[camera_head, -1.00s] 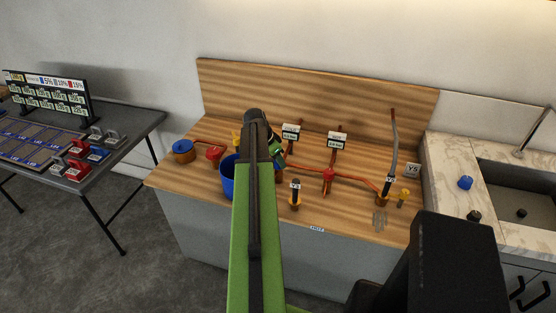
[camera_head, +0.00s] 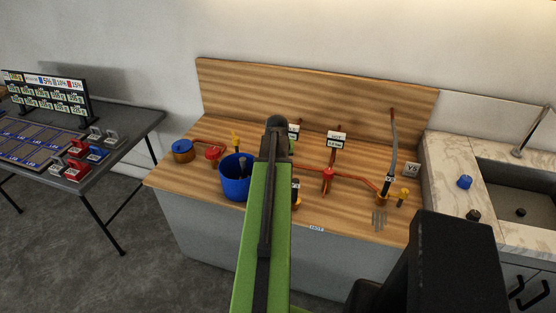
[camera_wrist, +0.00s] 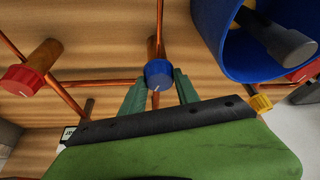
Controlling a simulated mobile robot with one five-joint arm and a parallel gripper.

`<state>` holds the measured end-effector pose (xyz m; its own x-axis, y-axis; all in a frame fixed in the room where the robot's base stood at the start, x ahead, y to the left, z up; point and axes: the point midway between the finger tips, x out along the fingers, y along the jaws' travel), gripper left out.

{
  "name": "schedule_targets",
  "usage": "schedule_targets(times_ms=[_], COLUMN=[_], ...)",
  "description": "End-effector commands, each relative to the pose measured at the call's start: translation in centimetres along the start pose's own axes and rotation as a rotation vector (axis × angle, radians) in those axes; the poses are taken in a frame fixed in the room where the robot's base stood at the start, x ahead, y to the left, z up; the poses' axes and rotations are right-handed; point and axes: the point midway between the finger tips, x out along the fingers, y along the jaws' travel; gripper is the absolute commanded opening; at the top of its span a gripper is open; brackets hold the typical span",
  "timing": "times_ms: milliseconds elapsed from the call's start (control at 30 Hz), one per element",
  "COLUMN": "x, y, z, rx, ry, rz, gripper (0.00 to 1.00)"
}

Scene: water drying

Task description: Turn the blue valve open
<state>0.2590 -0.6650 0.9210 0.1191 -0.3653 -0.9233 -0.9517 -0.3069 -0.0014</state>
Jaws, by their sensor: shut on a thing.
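The blue valve (camera_wrist: 158,72) is a round ribbed knob with a pale mark on its face, mounted on a copper pipe. It shows in the wrist view just above the middle. My gripper (camera_wrist: 160,84) has its two green fingers on either side of the knob and is shut on it. In the head view my green arm reaches over the bench and hides both the valve and the gripper's fingers.
A blue bucket (camera_head: 234,187) with a dark-handled thing inside stands left of my arm, close beside the gripper in the wrist view. A red valve (camera_head: 327,178) and copper pipes lie right. A sink (camera_head: 520,190) is at the far right.

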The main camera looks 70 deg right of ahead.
Motion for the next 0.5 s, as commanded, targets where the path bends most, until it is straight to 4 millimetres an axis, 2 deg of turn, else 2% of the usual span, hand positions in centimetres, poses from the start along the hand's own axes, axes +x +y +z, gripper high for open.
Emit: schedule_targets(times_ms=[500], x=[0.03], y=[0.18], z=[0.0], rx=[-0.327], ry=[-0.003], rz=[-0.136], gripper=[0.0])
